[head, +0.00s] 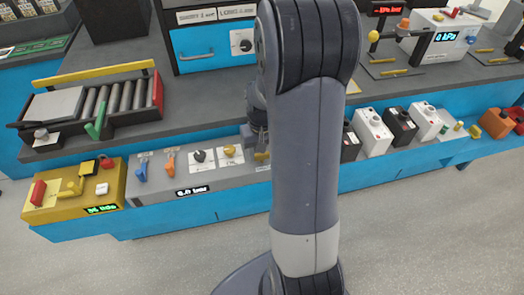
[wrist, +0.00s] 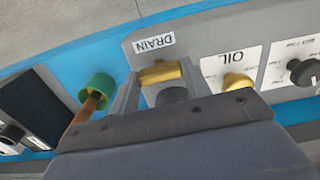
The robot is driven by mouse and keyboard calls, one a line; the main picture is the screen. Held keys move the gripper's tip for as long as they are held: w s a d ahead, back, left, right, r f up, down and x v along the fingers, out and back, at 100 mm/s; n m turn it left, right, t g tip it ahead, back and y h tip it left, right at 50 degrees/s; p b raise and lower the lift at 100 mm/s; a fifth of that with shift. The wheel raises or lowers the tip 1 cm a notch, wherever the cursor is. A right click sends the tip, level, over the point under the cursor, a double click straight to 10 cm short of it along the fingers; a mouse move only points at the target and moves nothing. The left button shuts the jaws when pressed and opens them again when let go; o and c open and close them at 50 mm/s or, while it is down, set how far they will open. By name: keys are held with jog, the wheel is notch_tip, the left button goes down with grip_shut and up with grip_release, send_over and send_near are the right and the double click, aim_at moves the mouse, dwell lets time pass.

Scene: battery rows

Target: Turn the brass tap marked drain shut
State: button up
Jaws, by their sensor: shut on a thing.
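The brass tap (wrist: 160,72) sits beside the white DRAIN label (wrist: 154,43) in the wrist view. My gripper (wrist: 158,82) is closed around the tap's handle, one finger on each side. The handle lies roughly crosswise between the fingers; the lower part of the tap is partly hidden by my gripper. In the head view the tap (head: 262,156) shows just left of my arm, at the right end of the grey panel. My arm hides part of the gripper there.
Next to the tap are the yellow OIL knob (wrist: 238,82) and a black knob (wrist: 300,72). On its other side stands a green fitting with a brown handle (wrist: 97,90). Open floor lies in front.

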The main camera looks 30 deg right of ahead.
jog(key=shift+m, duration=0.3)
jog(key=o, duration=1)
notch_tip(320, 180, up, 11)
jog(key=shift+f+p, duration=0.1)
jog(key=shift+p, duration=0.25)
notch_tip(320, 180, down, 11)
jog(key=shift+f+b, duration=0.1)
jog(key=shift+b, duration=0.3)
jog(key=shift+r, duration=0.2)
